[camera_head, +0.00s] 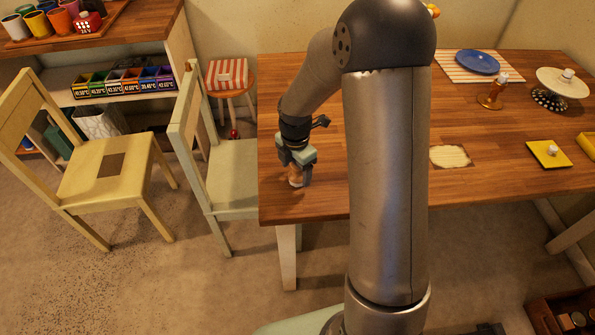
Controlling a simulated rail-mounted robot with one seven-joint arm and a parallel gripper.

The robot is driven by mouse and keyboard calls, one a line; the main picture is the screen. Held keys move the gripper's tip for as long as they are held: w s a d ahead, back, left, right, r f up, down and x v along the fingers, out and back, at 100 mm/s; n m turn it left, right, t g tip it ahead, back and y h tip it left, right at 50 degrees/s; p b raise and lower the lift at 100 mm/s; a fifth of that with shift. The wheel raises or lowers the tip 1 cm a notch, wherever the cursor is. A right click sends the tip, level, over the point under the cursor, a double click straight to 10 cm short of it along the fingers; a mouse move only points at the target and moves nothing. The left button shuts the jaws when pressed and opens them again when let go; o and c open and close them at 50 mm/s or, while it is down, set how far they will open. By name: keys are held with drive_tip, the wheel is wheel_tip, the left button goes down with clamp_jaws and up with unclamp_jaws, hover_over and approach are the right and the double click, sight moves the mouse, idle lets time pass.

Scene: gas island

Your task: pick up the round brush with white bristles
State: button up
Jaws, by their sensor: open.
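My gripper (299,172) is open and points down at the left end of the wooden table. A small brownish object with a pale lower part (295,180) stands on the table between or just behind the fingers. It may be the round brush, but the fingers hide part of it and it is too small to make out bristles. I cannot tell whether the fingers touch it.
The wooden table (320,205) ends just left of my gripper, where a pale green chair (232,170) stands close. A cream mat (450,156), a yellow plate (549,154), an amber stand (493,94), a cake stand (562,84) and a blue plate (477,61) are to the right.

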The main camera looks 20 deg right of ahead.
drive_tip(key=shift+f, duration=0.35)
drive_tip(key=c, duration=1.1)
drive_tip(key=shift+r, duration=0.15)
drive_tip(key=shift+r, duration=0.25)
wheel_tip(320, 180, up, 2)
drive_tip(key=shift+d+r, duration=0.1)
drive_tip(key=s+d+r, duration=0.9)
drive_tip(key=s+r, duration=0.1)
drive_tip(key=shift+d+b, duration=0.3)
drive_tip(key=shift+d, duration=0.1)
